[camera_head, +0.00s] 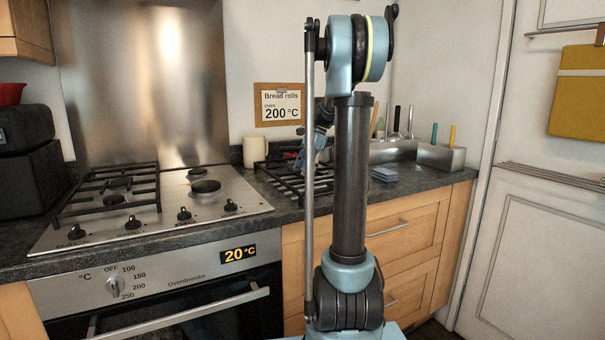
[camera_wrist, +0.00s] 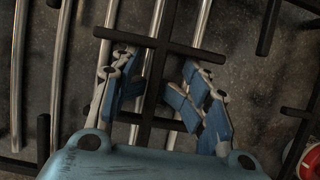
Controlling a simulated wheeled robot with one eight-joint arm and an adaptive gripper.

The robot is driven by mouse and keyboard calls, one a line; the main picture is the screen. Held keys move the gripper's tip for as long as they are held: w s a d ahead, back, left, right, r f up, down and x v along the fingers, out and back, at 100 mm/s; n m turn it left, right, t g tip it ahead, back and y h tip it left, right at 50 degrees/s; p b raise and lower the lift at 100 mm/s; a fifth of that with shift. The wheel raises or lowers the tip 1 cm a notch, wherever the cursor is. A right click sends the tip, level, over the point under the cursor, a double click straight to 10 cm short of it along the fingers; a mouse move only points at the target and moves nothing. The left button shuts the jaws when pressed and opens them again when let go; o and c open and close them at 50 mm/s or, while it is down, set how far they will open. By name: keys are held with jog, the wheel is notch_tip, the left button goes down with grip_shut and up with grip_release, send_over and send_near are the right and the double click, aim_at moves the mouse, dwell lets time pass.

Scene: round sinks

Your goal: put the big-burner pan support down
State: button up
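A black pan support (camera_head: 285,182) lies on the counter to the right of the hob in the head view, partly hidden by my arm. In the wrist view its dark crossed bars (camera_wrist: 185,47) lie over shiny metal rods. My gripper (camera_wrist: 158,72) has its two fingers apart, on either side of one bar near a crossing. I see gaps between the fingertips and that bar, so it looks open; contact lower down is unclear. In the head view my gripper is low over this pan support, mostly hidden behind my arm. The hob (camera_head: 235,208) has bare burners on its right side.
Another black pan support (camera_head: 110,192) sits on the hob's left side. A cream canister (camera_head: 254,151) stands behind the counter rack. A metal utensil holder (camera_head: 441,157) and a grey-blue block (camera_head: 384,174) are to the right. A red item (camera_wrist: 311,160) shows at the wrist view's lower right.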

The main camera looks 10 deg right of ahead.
jog(key=shift+d, duration=0.35)
jog(key=shift+r, duration=0.55)
jog(key=v, duration=1.2)
jog(key=shift+a+r, duration=0.15)
